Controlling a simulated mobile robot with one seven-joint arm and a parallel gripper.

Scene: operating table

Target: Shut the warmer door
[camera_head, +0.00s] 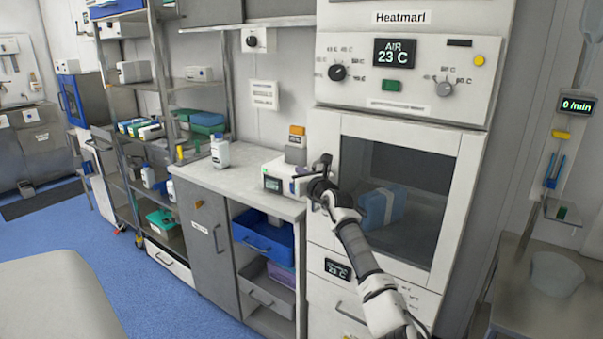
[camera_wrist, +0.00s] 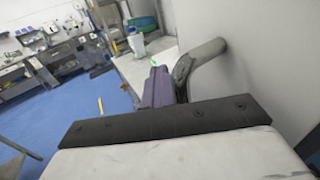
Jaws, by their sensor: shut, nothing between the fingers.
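The warmer is a tall white cabinet with a glass-fronted door (camera_head: 454,205). A blue and white package shows behind the glass. The door looks about flush with the cabinet; I cannot tell whether it is fully shut. My gripper (camera_head: 298,184) is at the door's left edge, shut and empty. In the wrist view its purple-grey fingers (camera_wrist: 157,88) are close together beside a grey curved handle (camera_wrist: 205,52) on a pale panel. I cannot tell whether they touch the handle. In the head view my arm hides part of the door's left edge.
A counter (camera_head: 228,178) with a white bottle (camera_head: 220,153) and a small boxy device (camera_head: 277,178) stands left of the warmer. A control panel (camera_head: 410,78) is above the door. A padded table (camera_head: 55,300) is at lower left. Blue floor lies clear between.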

